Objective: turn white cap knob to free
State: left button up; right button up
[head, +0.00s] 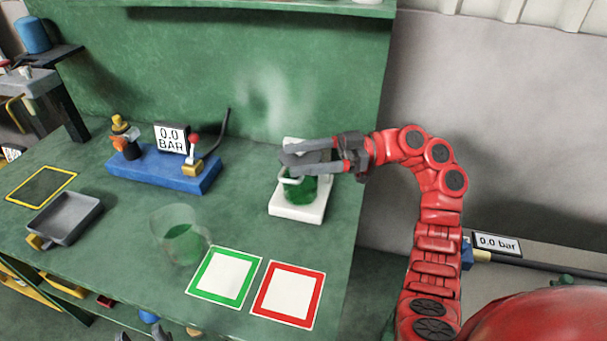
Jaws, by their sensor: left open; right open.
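A white unit (296,213) stands at the back right of the green bench, with a green vessel (302,191) and a white loop on it. I cannot make out a separate white cap knob; my gripper hides part of the unit's top. My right gripper (288,161) reaches in from the right over the vessel, its fingers level and apart. I cannot tell whether it touches anything. My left gripper (146,336) shows only as dark tips at the bottom edge, open.
A blue block (160,172) carries a red-topped lever, a yellow-topped part and a 0.0 BAR display (172,138). A clear jug with green liquid (180,240), a grey tray (66,217), green (226,276) and red-framed squares (289,294) lie nearer. Faint vapour hangs behind the unit.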

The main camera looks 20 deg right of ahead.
jog(key=s, duration=0.2)
jog(key=s+a, duration=0.1)
jog(key=s, duration=0.2)
jog(key=shift+s+a+r, duration=0.3)
